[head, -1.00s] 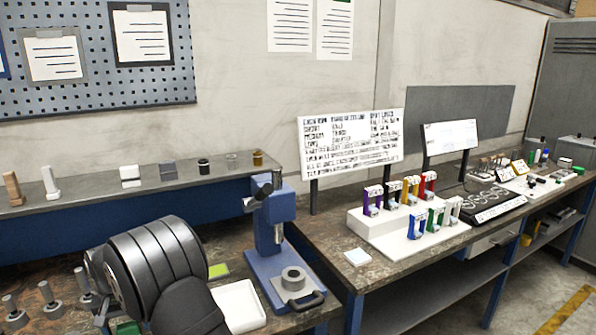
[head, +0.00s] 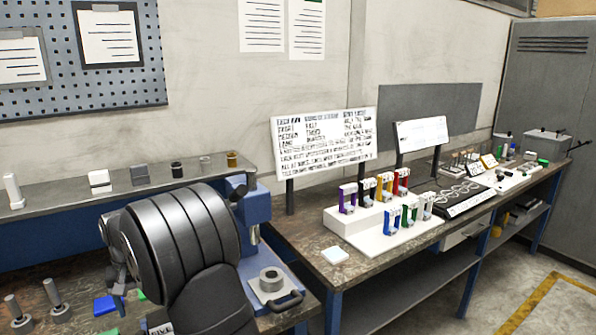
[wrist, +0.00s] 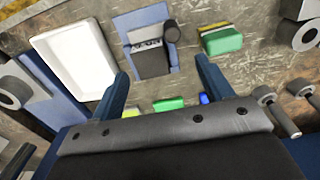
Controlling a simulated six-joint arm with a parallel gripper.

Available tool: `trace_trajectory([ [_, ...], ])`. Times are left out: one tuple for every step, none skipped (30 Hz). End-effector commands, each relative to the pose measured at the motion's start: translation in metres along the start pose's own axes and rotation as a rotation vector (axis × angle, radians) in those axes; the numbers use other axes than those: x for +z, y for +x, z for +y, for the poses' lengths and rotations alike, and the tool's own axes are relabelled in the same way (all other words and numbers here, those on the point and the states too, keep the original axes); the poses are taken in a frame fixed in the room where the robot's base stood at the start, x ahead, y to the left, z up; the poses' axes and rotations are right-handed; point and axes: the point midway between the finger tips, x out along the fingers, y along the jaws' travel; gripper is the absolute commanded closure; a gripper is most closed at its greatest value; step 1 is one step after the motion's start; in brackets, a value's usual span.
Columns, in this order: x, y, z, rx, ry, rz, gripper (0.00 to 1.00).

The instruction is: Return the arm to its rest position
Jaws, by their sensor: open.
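My gripper (wrist: 160,90) shows in the wrist view as two dark blue fingers spread wide apart, with nothing held between them. Below the fingers is a worn workbench (wrist: 205,75). A small blue and grey device with a dark round knob (wrist: 150,50) lies beyond the fingertips, apart from them.
A white tray (wrist: 75,55) and green blocks (wrist: 222,42) lie near the fingers. A blue press (head: 255,225) stands right of my arm. A right-hand bench carries a white stepped stand (head: 350,228) with several coloured holders. Grey pegs (head: 55,300) stand at lower left.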

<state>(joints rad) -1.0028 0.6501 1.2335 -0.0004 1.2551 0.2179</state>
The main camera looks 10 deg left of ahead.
Motion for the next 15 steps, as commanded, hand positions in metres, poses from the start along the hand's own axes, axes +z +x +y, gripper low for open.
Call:
trace_trajectory([
  [0.006,0.001,0.001,0.0,-0.014,-0.002,0.27],
  [0.012,0.005,-0.003,0.001,-0.03,-0.004,0.27],
  [0.018,0.01,-0.006,0.001,-0.05,-0.004,0.27],
  [0.022,0.013,-0.009,0.001,-0.064,-0.004,0.27],
  [0.027,0.016,-0.01,0.0,-0.077,-0.004,0.27],
  [0.032,0.02,-0.011,0.0,-0.092,-0.003,0.27],
  [0.037,0.023,-0.012,0.0,-0.105,-0.003,0.27],
  [0.041,0.026,-0.013,0.0,-0.118,-0.003,0.27],
  [0.046,0.031,-0.012,0.0,-0.129,-0.004,0.27],
  [0.05,0.035,-0.01,0.0,-0.138,-0.003,0.27],
  [0.054,0.038,-0.009,0.0,-0.147,-0.004,0.27],
  [0.059,0.043,-0.007,0.0,-0.158,-0.003,0.27],
  [0.063,0.046,-0.005,0.0,-0.165,-0.003,0.27],
  [0.067,0.05,-0.002,0.0,-0.172,-0.004,0.27],
  [0.072,0.055,0.001,0.0,-0.181,-0.003,0.27],
])
